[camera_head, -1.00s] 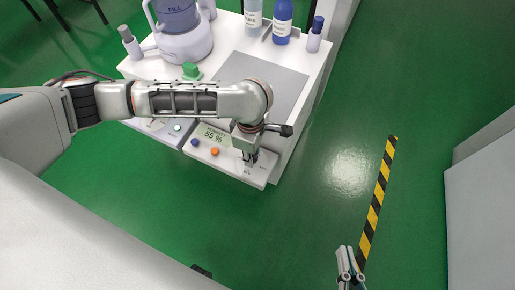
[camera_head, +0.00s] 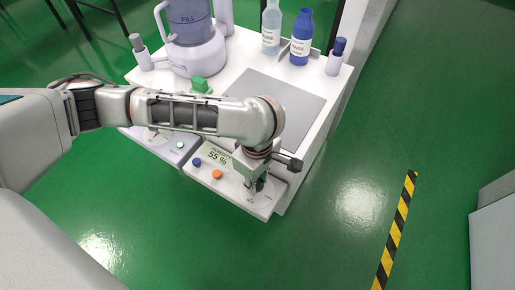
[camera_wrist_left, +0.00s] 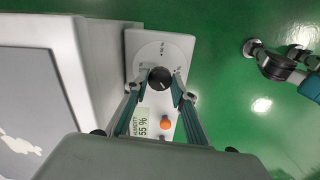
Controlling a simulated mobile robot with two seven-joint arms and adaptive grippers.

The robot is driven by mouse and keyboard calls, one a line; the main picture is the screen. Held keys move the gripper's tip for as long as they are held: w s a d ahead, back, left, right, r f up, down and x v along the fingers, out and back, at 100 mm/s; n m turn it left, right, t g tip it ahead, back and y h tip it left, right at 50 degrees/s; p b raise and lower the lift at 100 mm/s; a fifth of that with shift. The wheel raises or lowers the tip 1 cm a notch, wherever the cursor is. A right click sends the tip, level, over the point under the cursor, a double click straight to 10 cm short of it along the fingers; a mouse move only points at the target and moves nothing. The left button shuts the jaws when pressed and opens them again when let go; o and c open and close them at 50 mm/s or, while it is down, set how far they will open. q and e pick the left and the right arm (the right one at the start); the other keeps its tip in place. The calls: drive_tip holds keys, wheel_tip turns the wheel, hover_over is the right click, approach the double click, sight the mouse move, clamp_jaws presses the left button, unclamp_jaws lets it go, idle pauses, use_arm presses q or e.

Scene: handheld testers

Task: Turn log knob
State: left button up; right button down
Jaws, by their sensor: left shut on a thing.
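The knob (camera_wrist_left: 160,78) is dark and round with a light pointer line. It sits on a white dial plate of a small white tester (camera_wrist_left: 188,48), near the tester's outer end. My left gripper (camera_wrist_left: 160,79) reaches down over it, one finger on each side, shut on it. In the head view my left gripper (camera_head: 255,184) stands on the dial end of the tester (camera_head: 231,178) and mostly hides the knob. The tester's display (camera_head: 217,156) reads 55 %, with a blue button (camera_head: 197,162) and an orange button (camera_head: 217,174) beside it.
A second tester (camera_head: 172,146) lies alongside, partly behind my arm. The white bench (camera_head: 318,112) holds a grey mat (camera_head: 282,98), a green block (camera_head: 200,85), a lilac humidifier (camera_head: 192,50) and bottles (camera_head: 300,40). Part of my right arm (camera_wrist_left: 278,65) shows at the right in the wrist view.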

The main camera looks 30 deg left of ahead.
use_arm(q)
drive_tip(key=o, duration=1.1)
drive_tip(key=shift+s+a+f, duration=0.1)
drive_tip(key=shift+a+f, duration=0.05)
drive_tip(key=shift+f, duration=0.05)
drive_tip(key=shift+r, duration=0.15)
drive_tip(key=shift+r, duration=0.2)
wheel_tip(320, 180, up, 12)
drive_tip(key=shift+f, duration=0.25)
